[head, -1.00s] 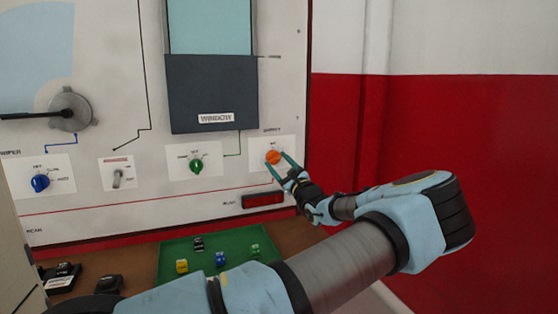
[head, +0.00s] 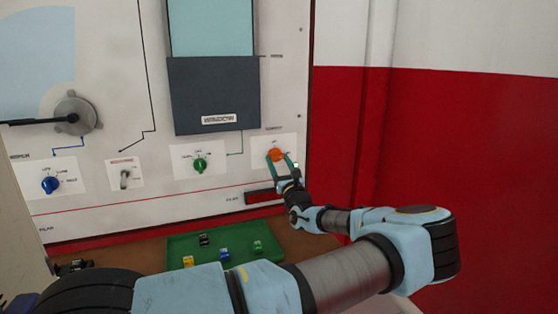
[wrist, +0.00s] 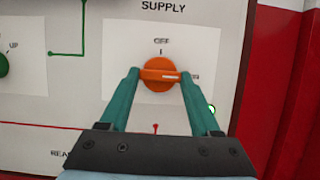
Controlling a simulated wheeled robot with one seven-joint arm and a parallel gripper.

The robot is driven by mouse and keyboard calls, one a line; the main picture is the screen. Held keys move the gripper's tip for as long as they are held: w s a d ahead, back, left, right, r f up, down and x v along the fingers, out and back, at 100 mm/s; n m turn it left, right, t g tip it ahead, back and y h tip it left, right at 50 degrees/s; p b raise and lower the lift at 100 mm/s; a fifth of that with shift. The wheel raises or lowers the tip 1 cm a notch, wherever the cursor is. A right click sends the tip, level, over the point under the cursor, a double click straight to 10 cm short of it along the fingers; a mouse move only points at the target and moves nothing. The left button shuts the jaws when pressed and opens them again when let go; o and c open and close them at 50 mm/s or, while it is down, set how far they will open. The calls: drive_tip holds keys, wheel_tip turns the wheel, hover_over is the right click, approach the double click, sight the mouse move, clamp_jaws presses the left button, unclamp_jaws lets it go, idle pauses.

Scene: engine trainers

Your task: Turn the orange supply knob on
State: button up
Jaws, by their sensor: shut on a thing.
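The orange supply knob (head: 275,155) is on a white label plate at the lower right of the trainer panel. In the wrist view the orange supply knob (wrist: 160,74) sits below the word SUPPLY, with an OFF mark above it and a partly covered mark to its right. Its grip bar lies about level, its pale mark on the right side. My gripper (wrist: 158,80) has its two green fingers on either end of the bar, shut on the knob. In the head view my gripper (head: 283,163) reaches the knob from below right.
A green knob (head: 200,164), a toggle switch (head: 125,179) and a blue knob (head: 50,185) are to the left on the panel. A dark red display (head: 262,197) is just below. A green tray (head: 180,252) with small coloured pieces lies beneath. A red and white wall (head: 460,150) stands right.

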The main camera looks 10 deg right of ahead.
drive_tip(key=shift+f, duration=0.1)
drive_tip(key=o, duration=1.4)
drive_tip(key=b+v, duration=0.2)
drive_tip(key=v, duration=0.8)
drive_tip(key=shift+s+f+b, duration=0.15)
drive_tip(key=shift+s+b, duration=0.15)
drive_tip(key=shift+s, duration=0.05)
